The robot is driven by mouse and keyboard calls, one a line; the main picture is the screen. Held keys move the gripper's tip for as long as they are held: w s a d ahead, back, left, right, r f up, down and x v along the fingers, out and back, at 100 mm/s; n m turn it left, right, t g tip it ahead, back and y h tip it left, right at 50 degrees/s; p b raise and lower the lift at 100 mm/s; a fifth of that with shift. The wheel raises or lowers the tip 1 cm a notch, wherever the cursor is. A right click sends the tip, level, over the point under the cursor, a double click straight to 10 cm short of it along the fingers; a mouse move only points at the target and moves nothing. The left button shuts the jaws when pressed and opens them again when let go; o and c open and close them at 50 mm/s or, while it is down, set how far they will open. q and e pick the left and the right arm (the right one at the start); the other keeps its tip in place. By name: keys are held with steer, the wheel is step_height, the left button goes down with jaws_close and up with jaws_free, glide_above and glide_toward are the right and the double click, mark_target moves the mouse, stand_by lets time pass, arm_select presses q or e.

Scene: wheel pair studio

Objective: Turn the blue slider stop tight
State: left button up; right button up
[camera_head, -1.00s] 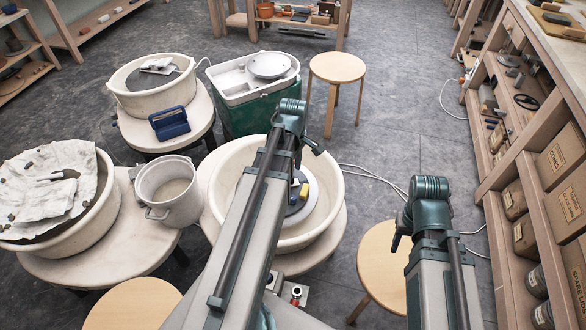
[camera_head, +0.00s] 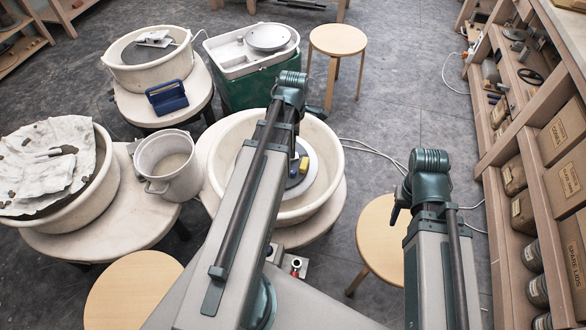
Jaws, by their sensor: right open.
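A blue piece (camera_head: 294,168), which looks like the blue slider stop, sits on the grey wheel head (camera_head: 310,180) inside the cream basin (camera_head: 325,205). A yellow piece (camera_head: 304,164) is beside it. My left arm crosses in front and covers part of the wheel head. My left gripper does not show. My right arm stands to the right of the basin, over the floor and a stool. My right gripper (camera_head: 395,214) shows only as a small dark tip beside that arm; it is open, apart from the blue piece, with nothing seen in it.
A cream bucket (camera_head: 168,182) and a cloth-covered basin (camera_head: 88,205) stand at left. Behind are another wheel (camera_head: 140,102), a blue caddy (camera_head: 167,97) and a green-sided box (camera_head: 238,95). Stools (camera_head: 338,40) stand around. Shelving (camera_head: 490,185) lines the right. Cables cross the floor.

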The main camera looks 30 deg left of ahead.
mark_target(293, 170)
arm_select(q)
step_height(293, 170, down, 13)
steer(key=b, duration=1.2)
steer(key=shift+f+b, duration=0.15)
steer(key=shift+b, duration=0.2)
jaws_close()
